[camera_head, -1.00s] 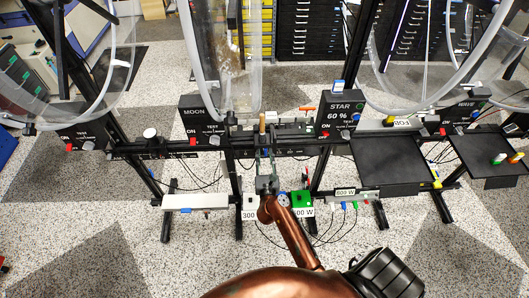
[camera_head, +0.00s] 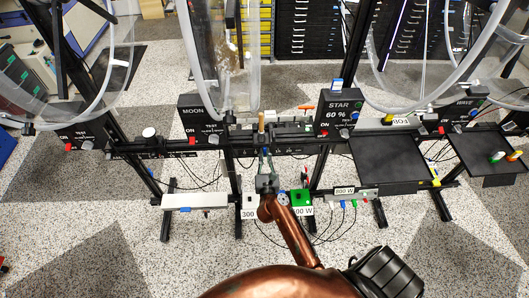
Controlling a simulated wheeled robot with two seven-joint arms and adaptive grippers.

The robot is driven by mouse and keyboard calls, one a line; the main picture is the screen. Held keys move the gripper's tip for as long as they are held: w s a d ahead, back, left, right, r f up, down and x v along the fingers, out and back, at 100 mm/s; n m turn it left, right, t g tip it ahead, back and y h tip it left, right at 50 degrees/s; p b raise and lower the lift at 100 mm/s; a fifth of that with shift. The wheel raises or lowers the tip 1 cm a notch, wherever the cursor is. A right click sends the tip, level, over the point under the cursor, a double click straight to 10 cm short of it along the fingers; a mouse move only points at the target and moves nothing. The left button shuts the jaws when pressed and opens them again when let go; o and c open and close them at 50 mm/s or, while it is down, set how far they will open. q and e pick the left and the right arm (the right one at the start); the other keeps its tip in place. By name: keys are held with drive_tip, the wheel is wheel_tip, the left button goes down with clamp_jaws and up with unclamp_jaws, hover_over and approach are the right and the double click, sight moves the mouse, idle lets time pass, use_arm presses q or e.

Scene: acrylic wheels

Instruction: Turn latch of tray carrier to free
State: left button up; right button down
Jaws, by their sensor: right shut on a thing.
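My right gripper (camera_head: 264,160) reaches up from the bottom centre on a copper-coloured arm. A thin tan upright handle (camera_head: 261,121), which looks like the latch, stands right at the fingertips. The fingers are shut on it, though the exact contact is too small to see. The tray carrier behind the crossbar is partly hidden. My left gripper is not in view.
Clear acrylic wheels (camera_head: 222,55) hang above the dark frame. Black trays (camera_head: 388,165) sit at the right. A white bar (camera_head: 195,202) and a green block (camera_head: 301,197) flank my right gripper low down, with loose cables around. The speckled floor in front is free.

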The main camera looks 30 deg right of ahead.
drive_tip(key=shift+r+n+p, duration=0.15)
drive_tip(key=shift+n+p, duration=1.25)
drive_tip(key=shift+n, duration=0.2)
drive_tip(key=shift+n+p, duration=0.35)
drive_tip(key=shift+n, duration=0.05)
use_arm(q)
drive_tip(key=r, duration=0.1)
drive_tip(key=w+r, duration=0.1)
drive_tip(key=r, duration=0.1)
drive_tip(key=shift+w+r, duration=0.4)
use_arm(e)
drive_tip(key=shift+f, duration=0.2)
drive_tip(key=shift+r+n+p, duration=0.15)
drive_tip(key=shift+n+p, duration=0.35)
drive_tip(key=shift+n, duration=0.1)
drive_tip(key=shift+a+n+p, duration=0.1)
drive_tip(key=shift+n+p, duration=1.05)
drive_tip(key=shift+n, duration=0.25)
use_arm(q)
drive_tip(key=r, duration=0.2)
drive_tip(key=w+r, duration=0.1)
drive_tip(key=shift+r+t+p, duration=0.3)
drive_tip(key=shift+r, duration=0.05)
use_arm(e)
drive_tip(key=shift+n, duration=0.5)
